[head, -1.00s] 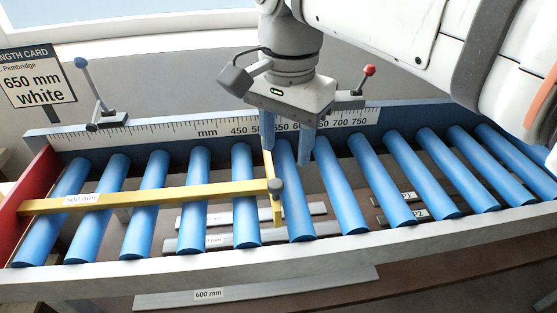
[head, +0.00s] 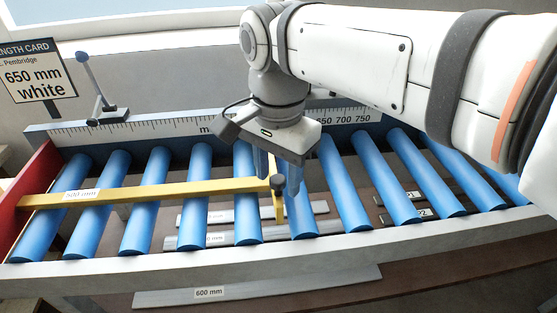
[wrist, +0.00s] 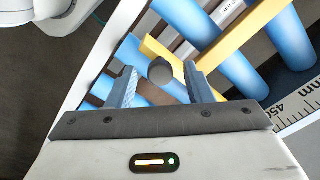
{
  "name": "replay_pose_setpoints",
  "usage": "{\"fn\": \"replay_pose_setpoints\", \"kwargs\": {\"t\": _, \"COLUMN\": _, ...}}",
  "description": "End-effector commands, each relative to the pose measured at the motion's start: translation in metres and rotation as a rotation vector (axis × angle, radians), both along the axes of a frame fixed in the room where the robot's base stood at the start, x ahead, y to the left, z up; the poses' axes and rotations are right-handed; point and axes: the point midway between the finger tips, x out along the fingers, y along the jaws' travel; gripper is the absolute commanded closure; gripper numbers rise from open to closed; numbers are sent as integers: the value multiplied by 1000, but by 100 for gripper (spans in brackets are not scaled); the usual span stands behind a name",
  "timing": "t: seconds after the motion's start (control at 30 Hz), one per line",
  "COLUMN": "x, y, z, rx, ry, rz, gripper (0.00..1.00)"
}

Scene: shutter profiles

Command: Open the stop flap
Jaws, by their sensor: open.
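A yellow bar (head: 150,191) marked 500 mm runs along the blue rollers from the red end plate. At its right end is a short yellow crosspiece (head: 279,208), which looks like the stop flap, with a dark round knob (head: 277,182). My gripper (head: 279,178) is open and points down at this end of the bar. In the wrist view the dark knob (wrist: 160,70) shows between my two fingers (wrist: 160,86), with gaps on both sides. I cannot tell how deep the knob sits between them.
A millimetre scale (head: 165,130) lines the back rail. A blue-knobbed lever (head: 92,85) stands at the back left. Grey profiles (head: 255,293) lie below and between the rollers. A length card (head: 36,80) reads 650 mm white. The rollers at the right are clear.

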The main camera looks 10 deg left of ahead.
Motion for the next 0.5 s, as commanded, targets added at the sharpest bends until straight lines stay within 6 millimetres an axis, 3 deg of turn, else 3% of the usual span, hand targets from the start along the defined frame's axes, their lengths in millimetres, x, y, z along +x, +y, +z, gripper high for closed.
{"fn": "replay_pose_setpoints", "kwargs": {"t": 0.5, "x": 0, "y": 0, "z": 0, "rx": 0, "ry": 0, "rz": 1, "gripper": 93}}
